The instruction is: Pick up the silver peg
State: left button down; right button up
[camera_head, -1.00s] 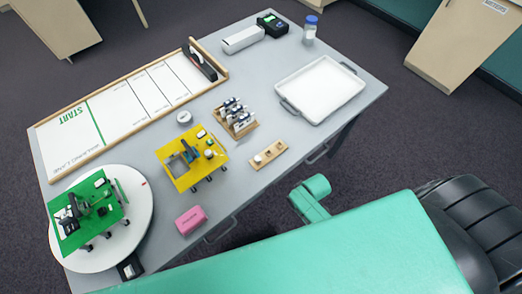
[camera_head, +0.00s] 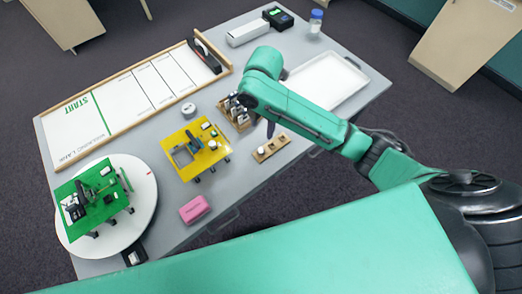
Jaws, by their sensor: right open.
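A wooden strip (camera_head: 278,144) with round holes lies on the grey table. A small pale peg (camera_head: 261,151) stands at its left end; it may be the silver peg, but it is too small to be sure. My right arm reaches in from the right, over the table. The arm hides part of the rack. My left gripper is not in view.
A yellow platform (camera_head: 214,158) and a pink block (camera_head: 194,209) lie left of the strip. A white tray (camera_head: 352,78) is behind my arm. A round white turntable (camera_head: 146,190) holds a green platform (camera_head: 70,188). Bare tabletop lies in front of the strip.

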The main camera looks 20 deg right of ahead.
aim_at(261, 150)
notch_tip(261, 150, down, 14)
jog(key=shift+w+a+f+p, duration=0.1)
jog(key=shift+f+p, duration=0.05)
jog(key=shift+p, duration=0.95)
grip_shut()
